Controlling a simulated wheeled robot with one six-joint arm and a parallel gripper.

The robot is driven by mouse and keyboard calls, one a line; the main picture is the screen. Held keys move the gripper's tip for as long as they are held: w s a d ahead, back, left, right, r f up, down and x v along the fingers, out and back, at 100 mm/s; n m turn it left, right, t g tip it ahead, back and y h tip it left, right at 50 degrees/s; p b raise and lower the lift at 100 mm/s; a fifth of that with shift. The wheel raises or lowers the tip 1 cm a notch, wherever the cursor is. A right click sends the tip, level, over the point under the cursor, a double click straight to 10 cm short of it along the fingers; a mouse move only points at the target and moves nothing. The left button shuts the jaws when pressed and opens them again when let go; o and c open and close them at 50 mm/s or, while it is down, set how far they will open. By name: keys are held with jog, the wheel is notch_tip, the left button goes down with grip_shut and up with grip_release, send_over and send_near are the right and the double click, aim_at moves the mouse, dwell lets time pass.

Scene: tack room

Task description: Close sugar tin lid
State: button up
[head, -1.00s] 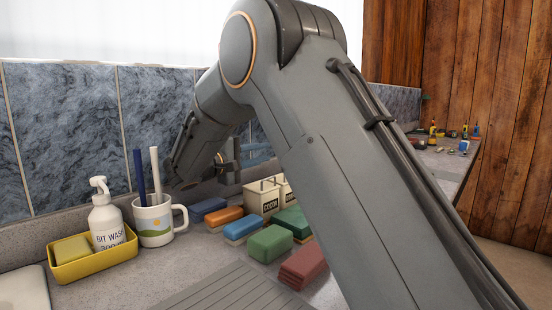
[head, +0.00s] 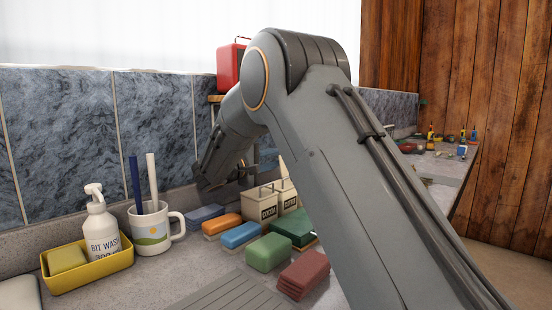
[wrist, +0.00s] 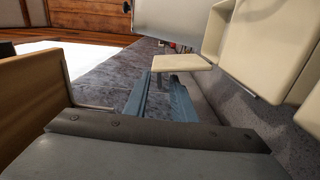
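Two cream tins stand side by side in the head view, a left one (head: 263,203) and a right one (head: 288,196). Their labels are too small to read surely. A narrow cream panel (head: 283,168), which looks like a raised lid, stands up behind them, partly hidden by my arm. In the wrist view a flat cream plate (wrist: 182,62) lies beyond my fingers, next to a cream box shape (wrist: 262,42). My gripper (wrist: 160,88) shows two blue-grey fingers with a gap and nothing clear between them.
Blue, orange and green blocks (head: 269,252) and a red stack (head: 303,274) lie before the tins. A mug (head: 150,230) and a yellow tray (head: 95,275) with a bottle stand at left. A red box (head: 230,66) is behind. A tiled wall backs the counter.

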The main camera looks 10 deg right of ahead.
grip_shut()
jog(key=shift+f, duration=0.2)
dwell(1.1)
